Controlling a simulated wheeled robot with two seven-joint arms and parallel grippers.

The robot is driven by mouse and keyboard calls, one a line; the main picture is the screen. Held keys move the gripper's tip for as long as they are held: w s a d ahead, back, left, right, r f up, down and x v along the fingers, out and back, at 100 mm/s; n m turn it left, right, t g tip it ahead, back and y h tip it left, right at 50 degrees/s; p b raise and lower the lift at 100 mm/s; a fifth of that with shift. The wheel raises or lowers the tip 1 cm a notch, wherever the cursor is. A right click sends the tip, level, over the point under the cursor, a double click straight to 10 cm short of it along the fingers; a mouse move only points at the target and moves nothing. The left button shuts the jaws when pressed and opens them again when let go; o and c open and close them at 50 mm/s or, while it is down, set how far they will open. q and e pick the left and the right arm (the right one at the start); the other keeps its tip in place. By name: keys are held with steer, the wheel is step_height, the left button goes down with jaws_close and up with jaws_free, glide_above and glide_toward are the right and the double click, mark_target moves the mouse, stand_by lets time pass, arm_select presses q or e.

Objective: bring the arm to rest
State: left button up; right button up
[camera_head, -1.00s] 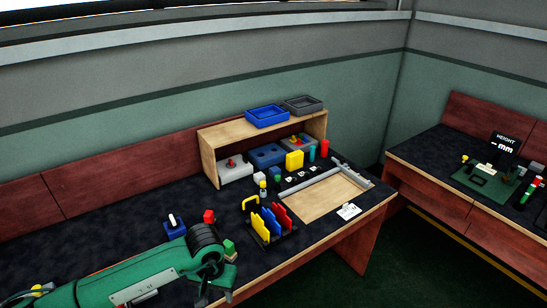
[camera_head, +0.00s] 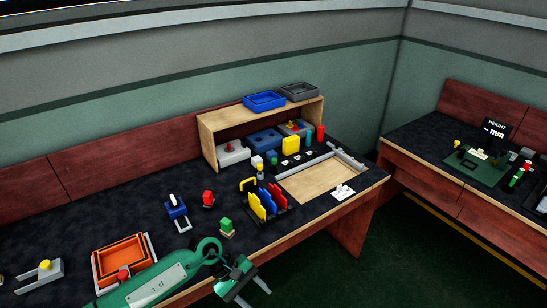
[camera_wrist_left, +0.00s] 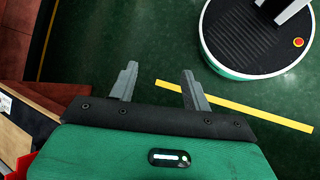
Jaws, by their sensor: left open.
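My left arm comes in from the bottom left of the head view. Its green left gripper (camera_head: 252,287) hangs just past the front edge of the dark table (camera_head: 110,206), pointing down to the right. In the left wrist view the two grey fingers (camera_wrist_left: 158,88) stand apart with nothing between them. Below them is only green floor (camera_wrist_left: 150,40) with a yellow line. My right gripper is not in view.
An orange tray (camera_head: 97,268) with a red piece lies beside my arm. A green block (camera_head: 226,225), a red piece (camera_head: 208,200) and a blue switch block (camera_head: 176,207) stand near. A wooden shelf (camera_head: 209,147) is farther back. A round dark-topped base (camera_wrist_left: 245,45) shows in the wrist view.

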arm_select(q)
steer(key=w+d+f+n+t+h, duration=0.15)
steer(key=f+n+t+h, duration=0.25)
steer(key=n, duration=0.6)
steer(key=w+f+n+t+h, duration=0.3)
steer(key=f+n, duration=0.1)
steer(key=n, duration=0.6)
steer(key=s+a+f+n+t+y, duration=0.2)
steer(key=a+f+n+t+y, duration=0.3)
steer(key=f+n, duration=0.55)
steer(key=s+a+f+n+t+y, duration=0.2)
steer(key=a+f+n, duration=0.5)
steer(key=f+n, duration=0.3)
steer(key=s+a+f+n+g+y, duration=0.2)
steer(key=s+a+f+n+y, duration=0.15)
steer(key=s+f+n, duration=0.5)
steer(key=s+a+f+n+g+y, duration=0.3)
steer(key=s+a+f+n, duration=0.2)
steer(key=s, duration=0.6)
steer(key=s+a+f+n+g, duration=0.1)
steer(key=s+f+n+g, duration=0.1)
steer(key=s, duration=0.9)
steer(key=s+a+f+n+g+y, duration=0.1)
steer(key=s+f+n+g, duration=0.2)
steer(key=s+n, duration=0.3)
steer(key=s+f, duration=0.1)
steer(key=s, duration=0.3)
steer(key=shift+s+a, duration=0.15)
steer(key=shift+s, duration=0.2)
